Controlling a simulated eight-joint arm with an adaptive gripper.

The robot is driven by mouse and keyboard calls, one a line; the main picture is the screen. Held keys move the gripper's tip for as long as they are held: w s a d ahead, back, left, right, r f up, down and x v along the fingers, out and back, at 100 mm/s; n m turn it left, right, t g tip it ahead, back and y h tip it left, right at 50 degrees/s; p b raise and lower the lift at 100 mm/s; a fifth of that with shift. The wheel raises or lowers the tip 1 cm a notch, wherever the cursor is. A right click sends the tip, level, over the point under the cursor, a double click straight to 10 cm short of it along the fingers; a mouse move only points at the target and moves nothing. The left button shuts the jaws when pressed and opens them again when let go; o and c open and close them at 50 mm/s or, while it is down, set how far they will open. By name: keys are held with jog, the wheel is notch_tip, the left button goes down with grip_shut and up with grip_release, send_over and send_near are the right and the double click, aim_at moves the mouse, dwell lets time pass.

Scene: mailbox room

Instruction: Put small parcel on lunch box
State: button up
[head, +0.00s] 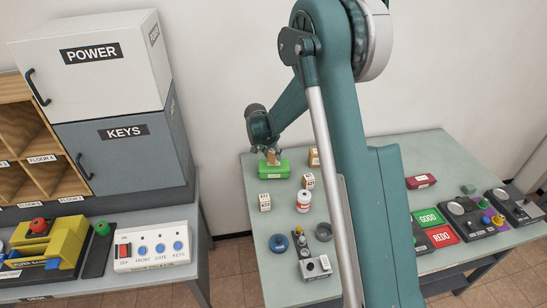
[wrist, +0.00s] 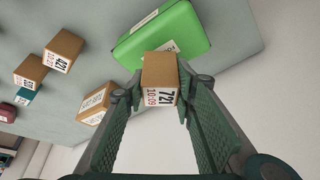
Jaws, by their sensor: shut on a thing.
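The green lunch box (head: 274,170) lies on the right-hand table near its far left corner; it also shows at the top of the wrist view (wrist: 165,38). My gripper (head: 271,156) is directly over it in the head view. In the wrist view my gripper (wrist: 158,88) is shut on a small brown parcel (wrist: 160,72) with a white label reading 721. The parcel covers part of the lunch box's near edge in that view. I cannot tell whether the parcel touches the lid.
Other small parcels stand near the lunch box (head: 265,202), (head: 308,181). A dark red box (head: 420,181) lies right, beyond my arm. The left desk holds cabinets (head: 125,150).

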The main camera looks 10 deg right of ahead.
jog(key=shift+f, duration=0.85)
jog(key=shift+f, duration=0.2)
jog(key=o, duration=0.9)
jog(key=shift+r, duration=0.1)
jog(key=shift+r, duration=0.1)
jog(key=shift+p+v, duration=0.3)
jog(key=shift+v, duration=5.75)
